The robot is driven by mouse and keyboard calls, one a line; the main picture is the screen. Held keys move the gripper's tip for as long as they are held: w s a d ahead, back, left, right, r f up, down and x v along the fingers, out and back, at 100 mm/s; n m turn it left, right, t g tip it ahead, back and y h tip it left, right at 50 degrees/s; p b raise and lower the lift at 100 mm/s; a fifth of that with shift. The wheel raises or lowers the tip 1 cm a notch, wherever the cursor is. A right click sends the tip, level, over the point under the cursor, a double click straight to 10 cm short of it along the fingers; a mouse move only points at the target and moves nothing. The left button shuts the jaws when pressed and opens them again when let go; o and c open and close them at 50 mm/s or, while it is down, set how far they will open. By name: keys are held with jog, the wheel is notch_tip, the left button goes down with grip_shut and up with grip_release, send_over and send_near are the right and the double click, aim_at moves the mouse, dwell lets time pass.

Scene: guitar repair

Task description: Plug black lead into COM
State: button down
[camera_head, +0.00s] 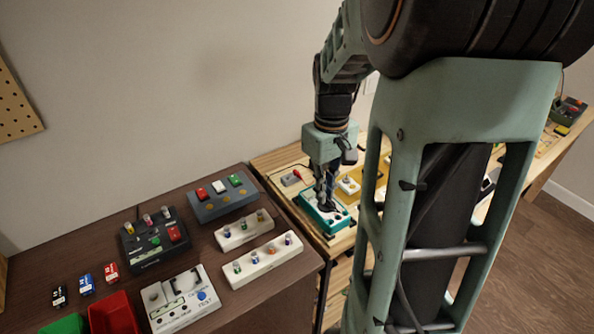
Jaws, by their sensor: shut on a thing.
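My gripper (327,197) points down over a teal-edged box (336,228) on the light wooden bench. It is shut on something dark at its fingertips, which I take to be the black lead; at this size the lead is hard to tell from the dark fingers. The box looks like the meter, with a dark round part on its face. The COM socket cannot be made out, and I cannot tell whether the lead's tip touches the box. A small grey item with a red part (297,174) lies left of the gripper.
A dark brown table (205,235) at the left carries several effect pedals, including a white one (180,298), and a red bin (113,313). A small white pedal (348,186) sits just right of my gripper. My own arm hides much of the bench.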

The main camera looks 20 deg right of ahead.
aim_at(333, 225)
jog(key=shift+s+d+f, duration=0.3)
jog(key=shift+s+d, duration=0.15)
jog(key=shift+s, duration=0.1)
jog(key=shift+s+d+f, duration=0.25)
jog(key=shift+s+d, duration=0.15)
jog(key=shift+s, duration=0.1)
jog(key=shift+s+d+f, duration=0.1)
jog(key=shift+f, duration=0.1)
jog(key=shift+f+b, duration=1.65)
jog(key=shift+f, duration=0.35)
jog(key=shift+f+b, duration=0.7)
jog(key=shift+f, duration=0.4)
jog(key=c, duration=2.4)
grip_release()
jog(key=shift+r, duration=0.15)
